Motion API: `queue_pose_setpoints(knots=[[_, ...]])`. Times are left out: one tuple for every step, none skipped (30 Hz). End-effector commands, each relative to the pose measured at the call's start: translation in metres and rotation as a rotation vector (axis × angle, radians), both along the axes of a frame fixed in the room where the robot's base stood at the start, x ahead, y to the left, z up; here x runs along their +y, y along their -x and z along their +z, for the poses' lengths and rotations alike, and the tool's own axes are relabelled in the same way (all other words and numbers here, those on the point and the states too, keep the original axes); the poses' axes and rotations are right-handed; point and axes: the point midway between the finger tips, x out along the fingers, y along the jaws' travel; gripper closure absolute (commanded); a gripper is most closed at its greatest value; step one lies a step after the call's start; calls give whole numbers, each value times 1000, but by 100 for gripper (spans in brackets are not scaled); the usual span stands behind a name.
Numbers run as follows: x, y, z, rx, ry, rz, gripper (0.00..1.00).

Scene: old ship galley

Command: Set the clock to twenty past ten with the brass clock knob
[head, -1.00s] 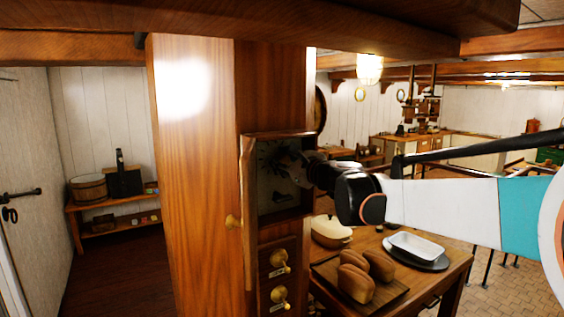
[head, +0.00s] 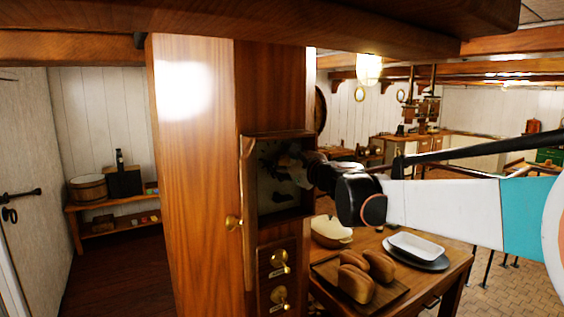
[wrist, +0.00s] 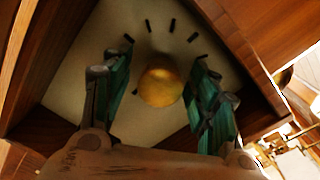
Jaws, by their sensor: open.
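The clock sits in an open-fronted wooden case (head: 277,135) on the tall wooden cabinet. Its pale dial (wrist: 75,85) has dark marks and fills the middle of the wrist view. The round brass clock knob (wrist: 161,87) stands at the dial's centre. My gripper (wrist: 160,72) is open, with one green-padded finger on each side of the knob and visible gaps between. In the head view my gripper (head: 283,165) reaches into the case from the right and covers part of the dial. I cannot make out the clock's hands in either view.
The case's wooden walls enclose my fingers closely. A table (head: 440,275) with loaves (head: 355,284) and dishes stands below my arm.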

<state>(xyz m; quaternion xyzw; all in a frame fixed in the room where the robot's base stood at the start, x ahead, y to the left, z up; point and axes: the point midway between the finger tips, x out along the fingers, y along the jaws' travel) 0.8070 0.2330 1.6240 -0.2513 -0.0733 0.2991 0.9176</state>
Motion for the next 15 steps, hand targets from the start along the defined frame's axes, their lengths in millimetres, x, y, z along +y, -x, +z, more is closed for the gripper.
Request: queue_pose_setpoints(knots=[[-3,3,0,0,0,-1,46],[-4,5,0,0,0,-1,46],[-7,9,0,0,0,-1,46],[-10,13,0,0,0,-1,46],[-13,17,0,0,0,-1,46],[-17,23,1,0,0,-1,46],[-21,28,1,0,0,-2,46],[-25,33,1,0,0,-2,46],[-30,40,1,0,0,-2,46],[-34,46,1,0,0,-2,46],[-37,50,1,0,0,-2,46],[-42,57,1,0,0,-2,46],[-46,62,1,1,0,-3,46],[-49,66,1,0,0,-2,46],[-52,72,1,0,0,-1,46]])
